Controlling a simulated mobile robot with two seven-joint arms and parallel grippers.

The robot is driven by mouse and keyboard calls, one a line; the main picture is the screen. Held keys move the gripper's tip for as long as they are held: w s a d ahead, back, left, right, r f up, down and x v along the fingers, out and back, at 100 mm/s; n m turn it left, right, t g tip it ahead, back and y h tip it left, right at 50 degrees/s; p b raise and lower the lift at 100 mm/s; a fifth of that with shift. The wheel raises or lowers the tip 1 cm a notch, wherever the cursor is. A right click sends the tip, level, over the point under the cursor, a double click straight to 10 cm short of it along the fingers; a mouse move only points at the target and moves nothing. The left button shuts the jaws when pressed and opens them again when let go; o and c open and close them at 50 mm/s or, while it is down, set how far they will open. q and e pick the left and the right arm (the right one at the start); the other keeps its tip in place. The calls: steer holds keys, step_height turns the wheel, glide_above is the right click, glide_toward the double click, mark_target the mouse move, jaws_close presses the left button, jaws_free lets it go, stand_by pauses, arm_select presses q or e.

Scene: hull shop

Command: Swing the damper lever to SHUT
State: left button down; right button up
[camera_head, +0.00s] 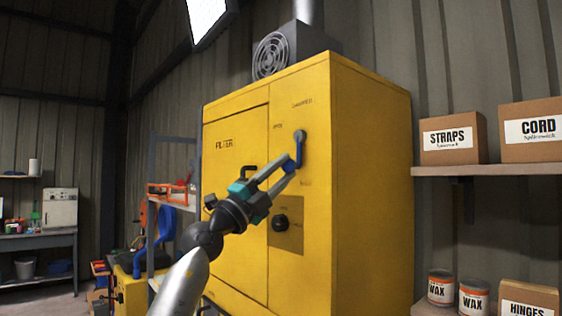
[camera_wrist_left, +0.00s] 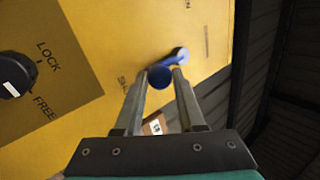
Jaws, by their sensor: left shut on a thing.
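The damper lever (camera_head: 299,146) is on the front of the yellow filter cabinet (camera_head: 234,185). It has a grey pivot at its top and a blue handle, and it hangs nearly straight down. The OPEN mark is left of the pivot; a small mark, likely SHUT, is below the handle. My left gripper (camera_head: 291,165) is shut on the blue handle. In the left wrist view the blue handle (camera_wrist_left: 159,77) sits between the fingertips (camera_wrist_left: 163,74), with part of the SHUT word beside them. My right gripper is not in view.
A black knob (camera_head: 281,222) marked LOCK and FREE is on a darker plate below the lever. Shelves on the right hold a STRAPS box (camera_head: 453,137), a CORD box (camera_head: 533,130) and WAX cans (camera_head: 441,287). A fan unit (camera_head: 284,52) is on top of the cabinet.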

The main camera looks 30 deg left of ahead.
arm_select(q)
steer(key=shift+s+r, duration=0.25)
steer(key=shift+r, duration=0.15)
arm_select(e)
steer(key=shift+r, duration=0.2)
arm_select(q)
steer(key=c, duration=0.9)
jaws_free()
steer(key=o, duration=0.3)
steer(key=shift+w+d+f, duration=0.1)
steer(key=shift+w+d, duration=0.05)
steer(key=shift+o, duration=0.2)
steer(key=shift+w+d+f, duration=0.1)
steer(key=shift+w, duration=0.05)
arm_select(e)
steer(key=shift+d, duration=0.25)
arm_select(q)
steer(key=b+v, duration=0.4)
steer(key=v, duration=1.1)
steer(key=shift+b, duration=0.35)
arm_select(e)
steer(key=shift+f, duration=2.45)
